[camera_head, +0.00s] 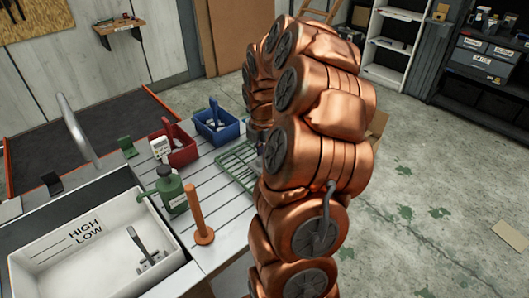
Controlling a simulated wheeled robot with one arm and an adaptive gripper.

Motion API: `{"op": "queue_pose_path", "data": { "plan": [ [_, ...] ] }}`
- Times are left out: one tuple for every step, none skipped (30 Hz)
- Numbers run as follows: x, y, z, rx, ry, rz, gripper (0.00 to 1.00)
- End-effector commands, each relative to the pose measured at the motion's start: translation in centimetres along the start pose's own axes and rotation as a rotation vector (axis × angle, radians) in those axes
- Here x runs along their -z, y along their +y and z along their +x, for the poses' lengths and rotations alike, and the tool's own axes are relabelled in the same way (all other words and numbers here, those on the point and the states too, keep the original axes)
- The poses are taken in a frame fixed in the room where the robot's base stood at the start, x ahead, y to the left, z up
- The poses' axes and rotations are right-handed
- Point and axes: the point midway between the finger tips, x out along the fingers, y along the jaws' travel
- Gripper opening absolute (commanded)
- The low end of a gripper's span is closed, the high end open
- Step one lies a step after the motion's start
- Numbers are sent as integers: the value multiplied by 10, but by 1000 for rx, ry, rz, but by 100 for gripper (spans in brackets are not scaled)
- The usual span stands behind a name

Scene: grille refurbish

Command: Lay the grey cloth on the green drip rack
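The green drip rack (233,162), a wire grid, lies on the slatted grey worktop, left of my copper-coloured arm. The arm hides its right part. My arm rises in the foreground, bends over and comes down behind itself toward the rack. Only a small dark part of my gripper (258,136) seems to show beside the arm, above the rack's right side. Its fingers are hidden, so I cannot tell whether it is open or holds anything. I cannot make out the grey cloth in this view.
A white basin (52,272) marked HIGH and LOW holds a grey-handled tool. A green bottle (171,190) and an upright orange-brown rod (200,222) stand beside it. A red bin (181,148) and a blue bin (217,127) stand behind. Open floor lies right.

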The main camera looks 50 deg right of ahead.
Motion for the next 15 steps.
{"op": "queue_pose_path", "data": {
  "plan": [
    [0,0,0,-1,0,0,0],
    [0,0,0,-1,0,0,0],
    [0,0,0,-1,0,0,0],
    [0,0,1,-1,0,0,0],
    [0,0,2,-1,0,0,0],
    [0,0,3,-1,0,0,0],
    [0,0,4,-1,0,0,0],
    [0,0,3,-1,0,0,24],
    [0,0,3,-1,0,0,28],
    [0,0,3,-1,0,0,31],
    [0,0,3,-1,0,0,34],
    [0,0,3,-1,0,0,38],
    [0,0,3,-1,0,0,41],
    [0,0,3,-1,0,0,44],
    [0,0,3,-1,0,0,47]
  ]
}}
